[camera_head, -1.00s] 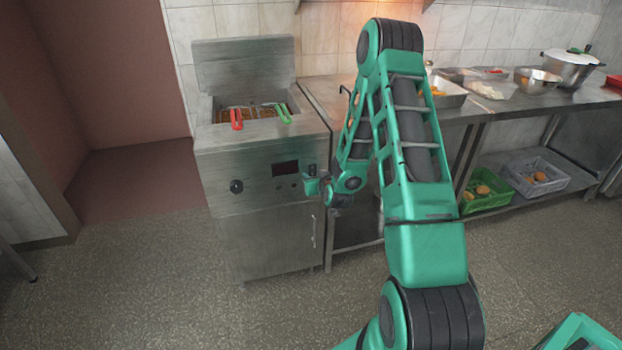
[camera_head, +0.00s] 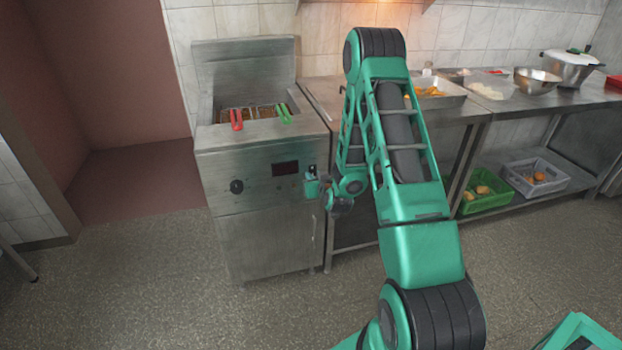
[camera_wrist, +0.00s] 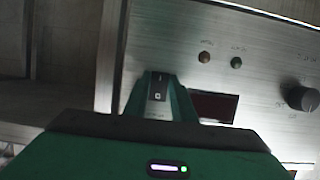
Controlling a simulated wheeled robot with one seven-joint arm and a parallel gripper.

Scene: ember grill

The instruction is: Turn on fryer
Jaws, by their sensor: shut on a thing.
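The fryer (camera_head: 226,168) is a steel cabinet with a front control panel, left of my arm in the head view. A small black switch with a pale square mark (camera_wrist: 158,88) sits on the panel, between my fingers in the wrist view. My gripper (camera_head: 311,184) is at the panel's right end in the head view. In the wrist view its green fingers (camera_wrist: 158,97) are close together on either side of the switch. The dark display (camera_wrist: 215,106) and the round black knob (camera_wrist: 302,98) are to its right there. The lower part of the switch is hidden.
Two baskets with red (camera_head: 236,120) and green (camera_head: 285,113) handles sit in the fryer's well. A steel counter (camera_head: 480,109) with pans and food adjoins on the right. Green (camera_head: 487,204) and grey (camera_head: 552,188) crates sit on its lower shelf. The floor in front is clear.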

